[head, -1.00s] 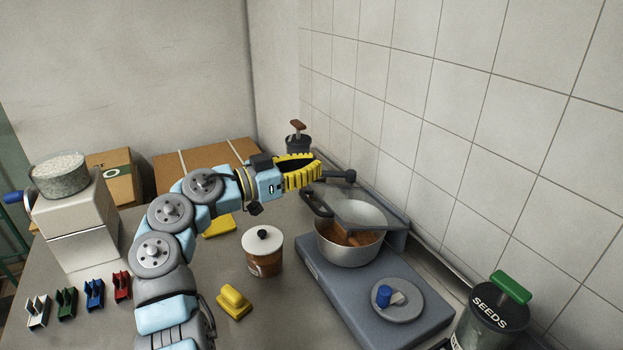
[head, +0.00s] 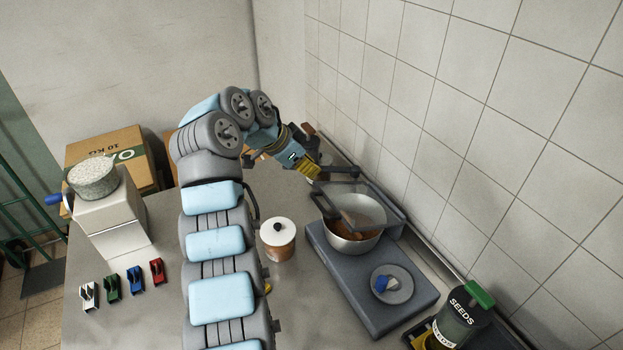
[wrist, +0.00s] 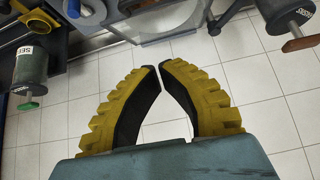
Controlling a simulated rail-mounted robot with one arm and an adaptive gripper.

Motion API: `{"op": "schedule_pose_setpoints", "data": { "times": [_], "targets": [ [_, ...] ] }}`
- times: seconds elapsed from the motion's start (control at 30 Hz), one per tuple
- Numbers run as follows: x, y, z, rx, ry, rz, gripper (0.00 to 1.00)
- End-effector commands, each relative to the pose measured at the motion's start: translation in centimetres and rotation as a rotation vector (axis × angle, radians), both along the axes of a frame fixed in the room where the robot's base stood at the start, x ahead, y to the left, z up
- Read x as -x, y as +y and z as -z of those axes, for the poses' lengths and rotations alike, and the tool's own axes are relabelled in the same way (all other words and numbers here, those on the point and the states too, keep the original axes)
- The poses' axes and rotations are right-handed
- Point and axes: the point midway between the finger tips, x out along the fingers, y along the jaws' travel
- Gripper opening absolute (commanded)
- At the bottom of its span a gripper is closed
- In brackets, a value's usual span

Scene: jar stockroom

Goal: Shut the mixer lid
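The mixer is a low blue-grey base (head: 335,278) with a steel bowl (head: 352,243) holding brown contents. Its lid (head: 366,209) is a clear pane in a dark frame, raised at a slant over the back of the bowl. Its exact angle is hard to tell. My gripper (head: 314,174) has yellow ribbed fingers and is at the far-left end of the lid, close to the frame; contact cannot be told. In the wrist view, the gripper (wrist: 157,67) has its fingertips almost together with nothing between them. Part of the lid (wrist: 165,22) shows beyond them.
A white-lidded jar (head: 278,238) stands left of the mixer. The seeds jar (head: 457,318) is at front right. The tiled wall (head: 470,130) is close behind. A grinder (head: 112,220) and coloured clips stand left.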

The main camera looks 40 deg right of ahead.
Motion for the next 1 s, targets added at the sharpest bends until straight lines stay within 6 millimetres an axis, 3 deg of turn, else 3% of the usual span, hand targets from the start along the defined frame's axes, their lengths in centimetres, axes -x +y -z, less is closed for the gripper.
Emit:
{"op": "schedule_pose_setpoints", "data": {
  "times": [0.1, 0.33, 0.87, 1.0],
  "targets": [
    [0.0, 0.3, -0.9, -0.054, -0.007, -0.003, 0.00],
    [0.1, -0.1, 0.1, -0.074, -0.007, -0.007, 0.00],
    [1.1, -4.8, 7.5, -0.073, -0.004, -0.006, 0.00],
    [1.0, -4.5, 9.1, -0.072, -0.007, -0.008, 0.00]
  ]
}}
